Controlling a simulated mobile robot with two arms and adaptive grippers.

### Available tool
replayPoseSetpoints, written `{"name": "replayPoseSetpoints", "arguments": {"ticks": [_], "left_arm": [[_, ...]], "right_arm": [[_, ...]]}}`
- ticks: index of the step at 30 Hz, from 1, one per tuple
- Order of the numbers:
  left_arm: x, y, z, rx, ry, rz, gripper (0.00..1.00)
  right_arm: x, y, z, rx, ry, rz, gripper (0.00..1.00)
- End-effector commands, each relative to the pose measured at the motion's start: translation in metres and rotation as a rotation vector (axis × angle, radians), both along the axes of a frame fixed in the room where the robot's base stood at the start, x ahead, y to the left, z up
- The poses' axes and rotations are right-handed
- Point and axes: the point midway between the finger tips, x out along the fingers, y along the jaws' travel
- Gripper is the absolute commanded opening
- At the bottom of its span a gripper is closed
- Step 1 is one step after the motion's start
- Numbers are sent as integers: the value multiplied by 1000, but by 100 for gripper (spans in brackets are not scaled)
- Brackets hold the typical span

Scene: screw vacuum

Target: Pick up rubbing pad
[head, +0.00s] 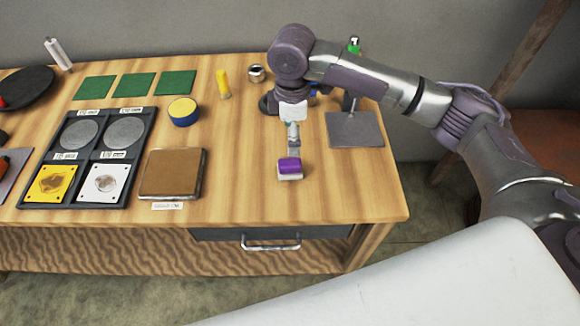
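No readable label marks the rubbing pad. A small pale block with a purple top (289,166) lies on the table below my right arm's end. A brown square pad in a metal-rimmed holder (172,173) lies left of it, with a small label in front. My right gripper (292,112) is over the back right of the table, just behind the purple-topped block. A grey piece (293,133) lies between them, and I cannot tell if it touches either. The fingers are too small and hidden to read. My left gripper is not in view.
A black tray (112,160) holds two grey discs and two square cards. Green pads (134,85), a blue-and-yellow tin (183,111), a yellow tube (223,84) and a metal ring (256,74) stand behind. A grey plate (355,129) lies right. The front right tabletop is clear.

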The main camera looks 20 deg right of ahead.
Motion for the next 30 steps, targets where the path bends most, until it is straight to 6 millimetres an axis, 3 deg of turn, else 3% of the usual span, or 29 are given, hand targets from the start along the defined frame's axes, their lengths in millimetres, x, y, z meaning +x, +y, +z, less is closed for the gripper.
{"name": "replayPoseSetpoints", "arguments": {"ticks": [12,20,27,30], "left_arm": [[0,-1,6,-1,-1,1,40],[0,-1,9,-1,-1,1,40],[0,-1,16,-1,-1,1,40],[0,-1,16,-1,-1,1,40]], "right_arm": [[0,0,-72,-1,2,-1,81],[1,1,-91,-1,2,-1,81],[4,2,-127,-1,1,-1,81],[5,2,-133,0,0,-1,81]]}}
